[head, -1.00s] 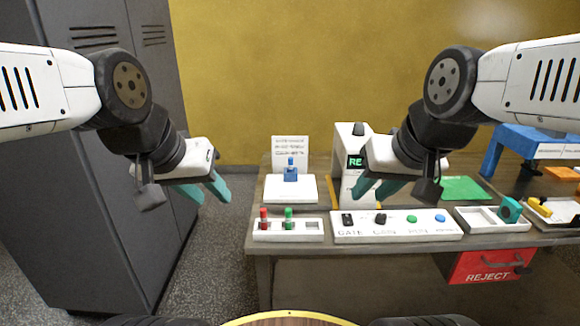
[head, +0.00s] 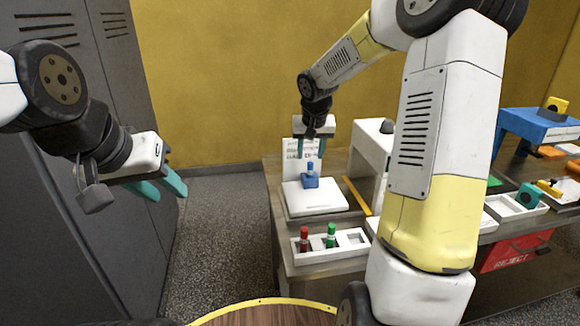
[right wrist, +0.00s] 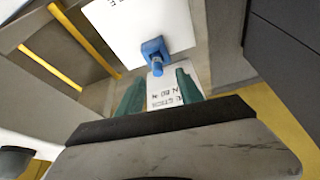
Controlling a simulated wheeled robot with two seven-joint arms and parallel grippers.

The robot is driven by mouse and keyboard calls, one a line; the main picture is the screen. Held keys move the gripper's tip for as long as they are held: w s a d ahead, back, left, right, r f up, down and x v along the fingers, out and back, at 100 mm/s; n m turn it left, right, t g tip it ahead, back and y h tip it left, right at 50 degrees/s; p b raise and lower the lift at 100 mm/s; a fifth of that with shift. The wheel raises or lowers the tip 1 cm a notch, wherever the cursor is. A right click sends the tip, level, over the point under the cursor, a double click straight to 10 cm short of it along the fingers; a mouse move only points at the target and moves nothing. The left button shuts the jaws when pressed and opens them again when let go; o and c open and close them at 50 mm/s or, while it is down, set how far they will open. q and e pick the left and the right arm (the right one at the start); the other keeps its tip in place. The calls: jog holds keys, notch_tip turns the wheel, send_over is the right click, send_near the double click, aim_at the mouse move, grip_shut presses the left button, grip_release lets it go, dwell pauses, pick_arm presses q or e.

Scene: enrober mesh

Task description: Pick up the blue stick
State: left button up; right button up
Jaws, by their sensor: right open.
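The blue stick (head: 310,169) stands upright in a blue base (head: 310,182) on a white block (head: 318,199) on the table. It also shows in the right wrist view (right wrist: 156,64). My right gripper (head: 310,153) is open, with its teal fingers above the stick at its two sides. In the right wrist view the fingertips (right wrist: 156,80) are apart, and the stick lies just beyond the gap between them. My left gripper (head: 166,190) is open and empty in the air at the left, away from the table.
A white rack (head: 318,256) with a red stick (head: 304,239) and a green stick (head: 331,235) stands at the table's front edge. A white sign (head: 294,162) stands behind the block. My right arm hides much of the table's middle. A red reject bin (head: 512,252) is at the right.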

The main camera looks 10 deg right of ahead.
aim_at(311, 164)
jog(key=x, duration=0.7)
jog(key=shift+w+d+f, duration=0.15)
jog(key=shift+d+f, duration=0.05)
jog(key=shift+f, duration=0.2)
grip_shut()
